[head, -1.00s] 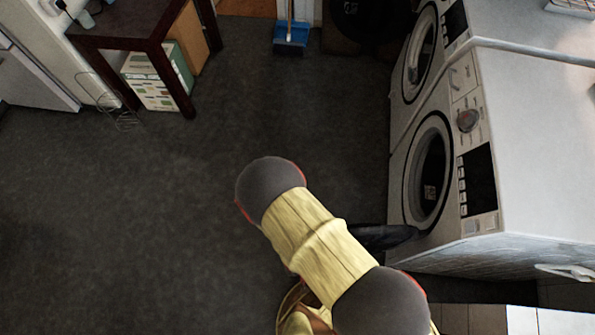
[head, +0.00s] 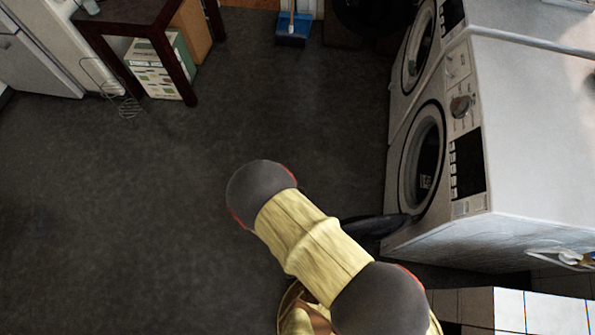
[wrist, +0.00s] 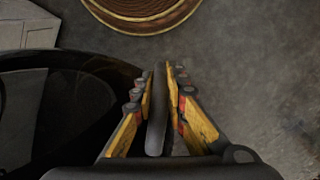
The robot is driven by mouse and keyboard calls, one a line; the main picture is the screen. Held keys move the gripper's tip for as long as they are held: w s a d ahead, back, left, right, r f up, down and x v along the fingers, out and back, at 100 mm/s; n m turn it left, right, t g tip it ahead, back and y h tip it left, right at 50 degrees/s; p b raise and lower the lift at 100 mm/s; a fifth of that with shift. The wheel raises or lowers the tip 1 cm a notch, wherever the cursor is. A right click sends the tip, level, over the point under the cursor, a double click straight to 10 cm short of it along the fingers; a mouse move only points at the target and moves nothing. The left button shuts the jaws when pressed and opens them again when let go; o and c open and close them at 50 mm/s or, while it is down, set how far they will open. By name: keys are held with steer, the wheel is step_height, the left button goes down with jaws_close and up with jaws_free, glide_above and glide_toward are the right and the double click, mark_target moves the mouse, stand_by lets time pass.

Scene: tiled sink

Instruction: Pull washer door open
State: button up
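The near white washer (head: 530,140) stands at the right of the head view, its round front opening (head: 428,160) facing left. Its black door (head: 372,226) juts out from the front, swung open and seen nearly edge-on, with its outer end partly behind my arm. In the wrist view the dark round door (wrist: 100,75) fills the left side. My gripper (wrist: 160,78) has its yellow fingers closed in on both sides of a dark grey bar (wrist: 157,115) at the door's edge. My gripper is hidden behind my arm in the head view.
A second washer (head: 415,55) stands behind the near one. A blue dustpan (head: 292,30) is at the back. The grey floor (head: 130,220) at left is clear.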

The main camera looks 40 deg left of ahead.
steer(key=o, duration=0.3)
steer(key=shift+a, duration=0.1)
steer(key=shift+o, duration=0.2)
steer(key=shift+r, duration=0.15)
step_height(320, 180, up, 12)
steer(key=shift+f, duration=0.1)
stand_by(0.9)
